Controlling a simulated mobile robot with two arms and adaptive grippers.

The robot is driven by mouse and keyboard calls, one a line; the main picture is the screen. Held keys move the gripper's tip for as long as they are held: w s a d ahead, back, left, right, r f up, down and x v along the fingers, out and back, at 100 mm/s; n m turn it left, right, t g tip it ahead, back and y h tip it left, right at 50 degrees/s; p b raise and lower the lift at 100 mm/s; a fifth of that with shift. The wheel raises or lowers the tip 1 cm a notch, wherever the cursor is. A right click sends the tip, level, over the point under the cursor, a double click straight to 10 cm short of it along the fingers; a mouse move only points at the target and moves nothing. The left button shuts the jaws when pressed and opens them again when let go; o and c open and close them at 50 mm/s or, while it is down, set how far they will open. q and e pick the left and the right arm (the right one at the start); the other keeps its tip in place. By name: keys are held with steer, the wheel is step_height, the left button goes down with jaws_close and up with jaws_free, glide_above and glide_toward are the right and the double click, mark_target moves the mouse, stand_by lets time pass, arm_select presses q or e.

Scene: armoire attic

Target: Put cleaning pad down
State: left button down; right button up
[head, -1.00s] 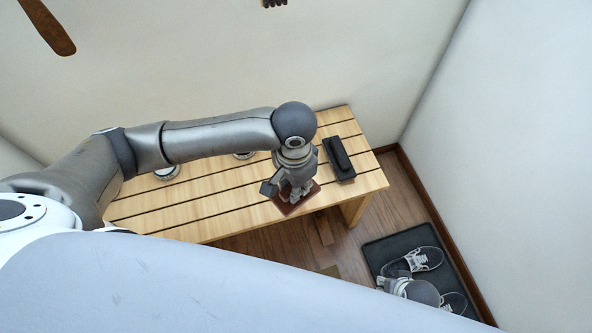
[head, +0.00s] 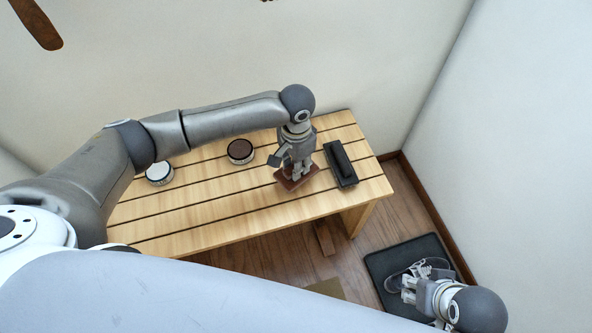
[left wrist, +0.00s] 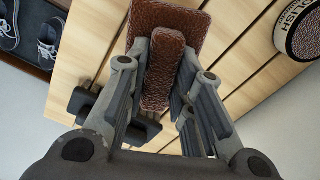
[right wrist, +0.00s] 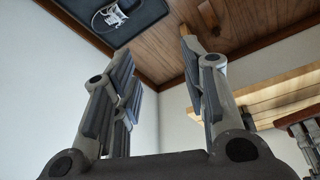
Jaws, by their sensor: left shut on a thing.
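The cleaning pad (head: 287,183) is a reddish-brown block with a raised grip, at the right part of the slatted wooden bench (head: 205,207). My left gripper (head: 294,171) is shut on its grip from above. In the left wrist view, the pad's brown grip (left wrist: 163,70) sits between the fingers, with its wider base (left wrist: 190,22) beyond. I cannot tell whether the base touches the slats. My right gripper (right wrist: 158,55) is open and empty; in the head view it (head: 410,289) hangs above the shoe mat.
A black brush-like block (head: 341,163) lies right of the pad, close by. A dark-topped tin (head: 240,151) and a white-topped tin (head: 159,172) stand further left on the bench. Shoes (head: 416,272) rest on a black mat (head: 380,262) on the floor. Bare slats lie between tins and pad.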

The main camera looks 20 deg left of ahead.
arm_select(q)
steer(key=shift+w+f, duration=0.15)
step_height(320, 180, down, 3)
steer(key=shift+a+f+b, duration=0.15)
steer(key=shift+b, duration=0.7)
arm_select(e)
steer(key=shift+s+f, duration=0.1)
steer(key=shift+f, duration=0.15)
steer(key=shift+r, duration=0.15)
arm_select(q)
steer(key=c, duration=1.3)
jaws_free()
steer(key=shift+f, duration=0.15)
steer(key=shift+o, duration=0.2)
